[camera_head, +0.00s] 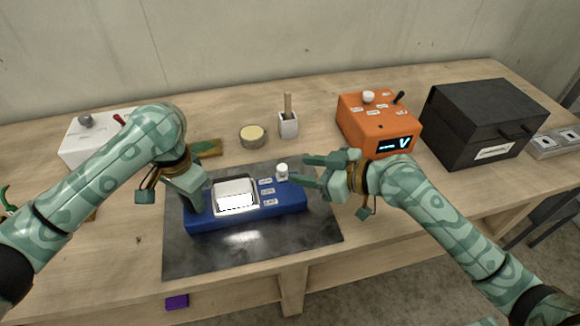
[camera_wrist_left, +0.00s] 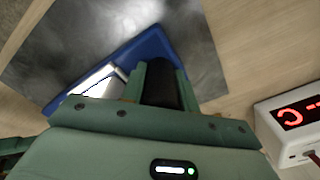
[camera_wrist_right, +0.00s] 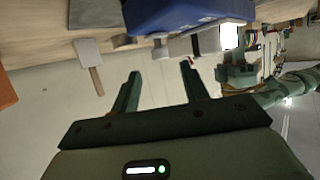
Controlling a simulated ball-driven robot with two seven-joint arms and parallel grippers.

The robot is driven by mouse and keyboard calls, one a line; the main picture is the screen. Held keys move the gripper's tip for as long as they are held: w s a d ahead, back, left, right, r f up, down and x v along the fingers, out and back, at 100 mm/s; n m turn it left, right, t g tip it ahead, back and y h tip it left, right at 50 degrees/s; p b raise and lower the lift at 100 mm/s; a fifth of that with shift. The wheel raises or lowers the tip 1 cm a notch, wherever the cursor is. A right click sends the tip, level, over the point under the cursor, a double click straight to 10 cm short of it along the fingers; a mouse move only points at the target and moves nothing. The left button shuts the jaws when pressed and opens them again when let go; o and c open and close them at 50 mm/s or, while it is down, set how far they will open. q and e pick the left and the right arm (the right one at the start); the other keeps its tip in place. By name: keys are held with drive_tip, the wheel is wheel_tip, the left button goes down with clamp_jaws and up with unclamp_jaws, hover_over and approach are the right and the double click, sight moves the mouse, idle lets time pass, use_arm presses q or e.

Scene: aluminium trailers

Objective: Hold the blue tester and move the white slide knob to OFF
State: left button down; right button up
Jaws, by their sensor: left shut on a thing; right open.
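The blue tester (camera_head: 285,207) lies on a dark mat, with a bright screen (camera_head: 235,196) and several small labels too small to read. The white slide knob (camera_head: 282,170) stands at its back right, beyond the farthest label. My left gripper (camera_head: 194,204) is shut on the tester's left end; the left wrist view shows its fingers (camera_wrist_left: 160,72) against the blue body (camera_wrist_left: 143,47). My right gripper (camera_head: 308,170) is open, its fingers just right of the knob and apart from it. The right wrist view shows these fingers (camera_wrist_right: 160,70) spread, with the tester (camera_wrist_right: 180,12) beyond.
The dark mat (camera_head: 195,257) has bare room in front of the tester. Behind stand a round tin (camera_head: 252,136), a small cup with a stick (camera_head: 288,124) and a white box (camera_head: 85,143). An orange box (camera_head: 362,125) and a black case (camera_head: 485,115) stand at the right.

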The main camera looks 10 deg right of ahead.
sight(285, 168)
drive_tip(key=shift+x, duration=2.35)
clamp_jaws()
drive_tip(key=s, duration=0.6)
drive_tip(key=shift+s, duration=0.25)
unclamp_jaws()
drive_tip(key=shift+d, duration=0.1)
